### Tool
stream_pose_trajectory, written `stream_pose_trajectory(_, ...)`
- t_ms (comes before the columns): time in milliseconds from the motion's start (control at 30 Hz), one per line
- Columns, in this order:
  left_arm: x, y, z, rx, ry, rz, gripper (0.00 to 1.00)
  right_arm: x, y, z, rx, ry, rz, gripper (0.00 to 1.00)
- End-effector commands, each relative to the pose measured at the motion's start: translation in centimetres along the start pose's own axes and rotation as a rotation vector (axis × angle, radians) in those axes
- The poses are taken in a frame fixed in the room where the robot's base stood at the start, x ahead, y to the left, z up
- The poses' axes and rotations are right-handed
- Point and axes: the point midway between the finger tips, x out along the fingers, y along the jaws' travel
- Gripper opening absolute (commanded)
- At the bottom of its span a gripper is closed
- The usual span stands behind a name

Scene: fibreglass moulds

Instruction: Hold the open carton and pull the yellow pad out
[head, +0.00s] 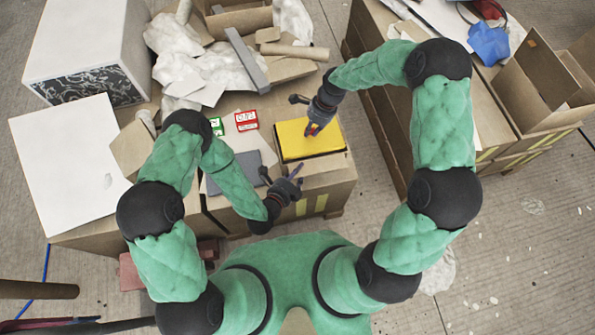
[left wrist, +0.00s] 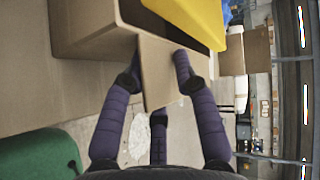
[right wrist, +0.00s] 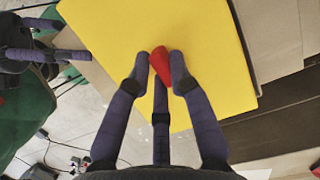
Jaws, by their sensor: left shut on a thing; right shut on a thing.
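The yellow pad (head: 318,136) lies flat at the top of the open carton (head: 318,176), covering most of its mouth in the head view. In the left wrist view a dark gap shows between the pad (left wrist: 200,18) and the carton (left wrist: 95,25). My left gripper (head: 283,182) is at the carton's near side, its fingers (left wrist: 158,68) shut on a cardboard flap. My right gripper (head: 314,128) is above the pad, its fingers (right wrist: 160,65) shut on a red piece (right wrist: 161,72) on the pad's face. How the red piece joins the pad is hidden.
Red (head: 246,120) and green-and-white (head: 216,126) packets and a grey slab (head: 236,172) lie left of the carton. Wrapping and cardboard scraps (head: 205,65) crowd behind. Another table with an open box (head: 538,82) stands at right, beyond a strip of bare floor.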

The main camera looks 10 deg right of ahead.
Motion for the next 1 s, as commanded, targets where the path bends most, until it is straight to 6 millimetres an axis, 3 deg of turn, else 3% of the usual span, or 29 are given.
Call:
stream_pose_trajectory(600,0.0,0.1,-0.1,0.0,0.001,0.004,0.11,-2.5,0.0,0.7,0.0,0.0,-0.001,0.0)
stream_pose_trajectory(1000,0.0,0.1,-0.1,0.0,0.001,0.004,0.11,-2.8,0.0,0.8,0.0,0.0,0.0,0.0)
